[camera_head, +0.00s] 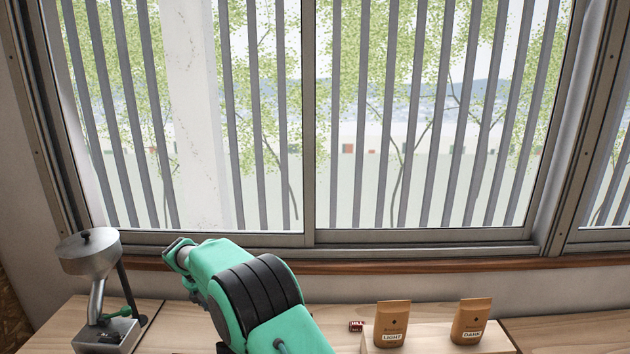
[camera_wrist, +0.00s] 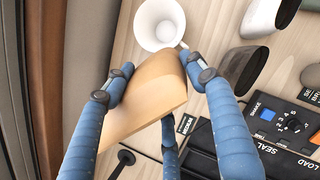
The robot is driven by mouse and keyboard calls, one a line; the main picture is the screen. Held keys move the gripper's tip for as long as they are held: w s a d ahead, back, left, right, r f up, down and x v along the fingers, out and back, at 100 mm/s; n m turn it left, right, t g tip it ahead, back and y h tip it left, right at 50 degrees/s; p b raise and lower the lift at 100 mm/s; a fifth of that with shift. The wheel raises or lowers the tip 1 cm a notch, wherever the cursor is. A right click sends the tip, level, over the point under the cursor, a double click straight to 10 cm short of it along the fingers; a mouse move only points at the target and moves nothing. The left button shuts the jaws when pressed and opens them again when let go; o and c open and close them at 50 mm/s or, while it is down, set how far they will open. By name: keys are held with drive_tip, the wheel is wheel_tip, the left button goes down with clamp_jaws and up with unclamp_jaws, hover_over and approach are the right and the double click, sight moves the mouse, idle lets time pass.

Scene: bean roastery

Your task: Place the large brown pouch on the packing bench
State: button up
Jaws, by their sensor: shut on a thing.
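My gripper (camera_wrist: 160,76), with blue fingers, is shut on a tan-brown pouch (camera_wrist: 145,106) in the wrist view. The pouch lies slantwise between the fingers, above a pale wooden surface (camera_wrist: 95,60); I cannot tell the gap below it. A finger covers part of it, and no label shows on it. In the head view my gripper and the held pouch are out of sight. Two other brown pouches, one labelled LIGHT (camera_head: 392,322) and one labelled DARK (camera_head: 471,320), stand upright on a low wooden stand (camera_head: 437,342).
A metal grinder (camera_head: 92,280) stands at left in the head view, below a barred window. A small dark red item (camera_head: 356,326) lies beside the stand. In the wrist view, a white cup (camera_wrist: 159,24) is just beyond the pouch and a black sealing machine (camera_wrist: 280,124) stands at right.

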drive_tip(key=w+d+r+m+g+b, duration=0.1)
drive_tip(key=d+r+m+g, duration=0.1)
drive_tip(key=d+m, duration=0.7)
drive_tip(key=w+d+r+m+g+y+b, duration=0.1)
drive_tip(key=d+m, duration=0.9)
drive_tip(key=d, duration=1.6)
drive_tip(key=w+d+r+m+g+y+b, duration=0.1)
drive_tip(key=d+r+m+g+b, duration=0.2)
drive_tip(key=d+m, duration=0.6)
drive_tip(key=d+r+g, duration=0.1)
drive_tip(key=d+g, duration=0.1)
drive_tip(key=d, duration=0.7)
drive_tip(key=shift+w+m+g, duration=0.3)
drive_tip(key=shift+w+m, duration=0.1)
drive_tip(key=shift+s+d+r+m, duration=0.1)
drive_tip(key=shift+d+m, duration=0.1)
drive_tip(key=shift+d, duration=0.2)
drive_tip(key=shift+s+d+r+m, duration=0.1)
drive_tip(key=shift+d+m, duration=0.1)
drive_tip(key=shift+d, duration=0.15)
